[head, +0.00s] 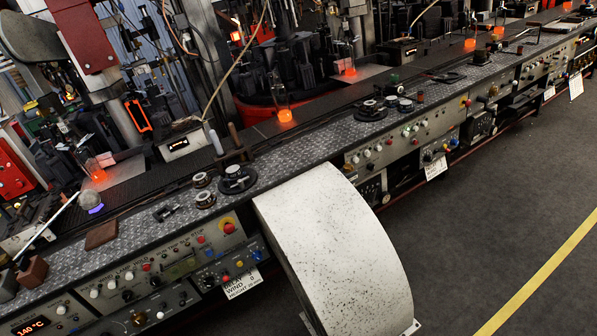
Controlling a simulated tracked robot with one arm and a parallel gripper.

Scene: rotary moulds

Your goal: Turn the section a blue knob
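The near control panel (165,268) runs along the front of the machine at lower left, with white, red and dark knobs. A small bluish knob (257,254) appears on the lower box beside a white paper label (243,283). A similar bluish knob (428,156) shows on the panel farther right. The section letters are too small to read, so I cannot tell which knob belongs to section a. My gripper does not show in this view.
A large white speckled curved cover (335,245) stands in front of the bench, right of the near panel. Glowing orange pieces (285,115) stand along the machine. Tools and round metal parts (238,180) lie on the bench top. The dark floor (500,190) at right is clear, with a yellow line (545,275).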

